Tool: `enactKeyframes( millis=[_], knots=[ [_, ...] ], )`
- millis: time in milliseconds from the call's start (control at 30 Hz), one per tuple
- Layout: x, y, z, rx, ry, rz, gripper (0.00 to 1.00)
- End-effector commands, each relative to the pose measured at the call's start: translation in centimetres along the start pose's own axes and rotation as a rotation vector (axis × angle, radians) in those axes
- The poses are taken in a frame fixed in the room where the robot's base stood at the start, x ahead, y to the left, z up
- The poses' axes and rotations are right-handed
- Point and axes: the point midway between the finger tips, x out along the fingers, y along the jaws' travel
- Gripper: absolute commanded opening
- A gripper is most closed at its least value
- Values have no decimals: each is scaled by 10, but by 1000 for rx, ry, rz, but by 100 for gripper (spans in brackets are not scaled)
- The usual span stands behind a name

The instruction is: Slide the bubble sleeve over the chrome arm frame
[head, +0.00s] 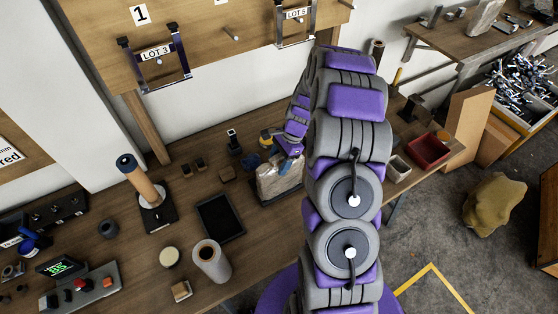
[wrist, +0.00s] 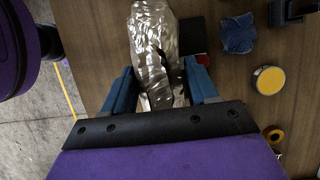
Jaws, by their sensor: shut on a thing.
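The bubble sleeve (wrist: 153,35) is a clear, shiny, crumpled film in the wrist view. It lies between the two blue fingers of my gripper (wrist: 158,78), which is shut on it. In the head view the sleeve (head: 279,181) is a pale upright shape at the bench's back part, just below my gripper (head: 281,152). A dark slit and bright streaks show in the film; I cannot tell whether the chrome arm frame is inside. Two metal frames hang on the wall board, labelled LOT 3 (head: 184,60) and LOT 5 (head: 280,25). My arm hides part of the bench.
On the bench stand a roll on a black stand (head: 144,185), a black tablet (head: 219,218), a white roll (head: 211,262) and a control box (head: 85,290). A red tray (head: 428,151) is at the right. A yellow-topped tin (wrist: 269,80) and blue cloth (wrist: 238,33) lie near the sleeve.

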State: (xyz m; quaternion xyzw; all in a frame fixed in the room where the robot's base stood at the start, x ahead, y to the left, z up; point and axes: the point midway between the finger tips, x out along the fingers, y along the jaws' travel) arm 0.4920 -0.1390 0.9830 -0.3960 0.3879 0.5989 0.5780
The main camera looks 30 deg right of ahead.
Motion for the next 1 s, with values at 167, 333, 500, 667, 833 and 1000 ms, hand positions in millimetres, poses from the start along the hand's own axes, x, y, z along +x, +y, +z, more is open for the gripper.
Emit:
enactKeyframes(
  millis=[167,333,500,667,833,1000],
  knots=[
    [0,0,0,0,0,0,65],
    [0,0,0,0,0,0,81],
    [0,0,0,0,0,0,88],
    [-1,0,0,0,0,0,88],
    [-16,0,0,0,0,-1,88],
    [-49,0,-1,1,2,-2,88]
  ],
)
